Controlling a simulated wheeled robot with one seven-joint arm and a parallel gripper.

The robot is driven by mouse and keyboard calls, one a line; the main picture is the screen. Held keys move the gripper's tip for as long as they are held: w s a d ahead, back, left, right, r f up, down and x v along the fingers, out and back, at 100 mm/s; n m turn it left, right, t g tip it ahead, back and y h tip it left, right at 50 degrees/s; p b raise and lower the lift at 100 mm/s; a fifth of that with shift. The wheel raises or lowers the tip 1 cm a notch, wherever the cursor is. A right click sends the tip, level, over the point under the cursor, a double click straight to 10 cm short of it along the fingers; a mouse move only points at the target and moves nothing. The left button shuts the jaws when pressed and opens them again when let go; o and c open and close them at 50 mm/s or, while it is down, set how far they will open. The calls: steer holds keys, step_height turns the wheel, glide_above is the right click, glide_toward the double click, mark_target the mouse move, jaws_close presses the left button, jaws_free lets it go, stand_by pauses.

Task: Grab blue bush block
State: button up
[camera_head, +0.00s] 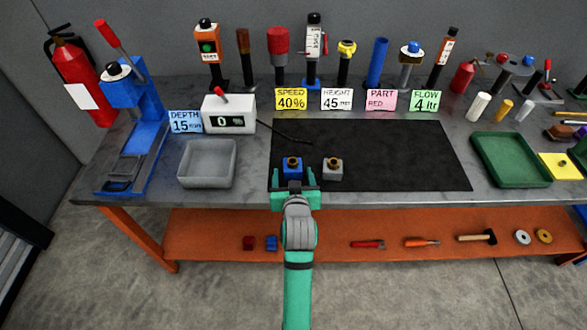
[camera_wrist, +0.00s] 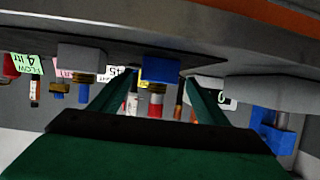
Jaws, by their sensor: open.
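The blue bush block (camera_head: 291,172) stands near the front left of the black mat (camera_head: 390,155), with a brass bush on top. My gripper (camera_head: 292,181) is open at the table's front edge, just in front of the blue block and lined up with it. In the wrist view, which is upside down, the blue block (camera_wrist: 158,71) appears between the two spread fingers of my gripper (camera_wrist: 161,80). The fingers do not look closed on it. Whether their tips reach alongside the block is hard to tell. The block's lower front is partly hidden by my gripper in the head view.
A grey bush block (camera_head: 332,170) stands close to the right; it also shows in the wrist view (camera_wrist: 82,57). A grey tray (camera_head: 183,180) lies left, and a green tray (camera_head: 480,165) right. The mat's right side is clear. An orange shelf (camera_head: 340,220) runs below.

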mark_target(293, 171)
steer(key=x, duration=0.5)
steer(key=shift+w+d, duration=0.1)
steer(key=shift+w, duration=0.05)
steer(key=shift+d, duration=0.3)
steer(key=shift+a, duration=0.45)
steer(key=c, duration=1.5)
steer(key=shift+r, duration=0.1)
jaws_close()
steer(key=shift+d+r, duration=0.1)
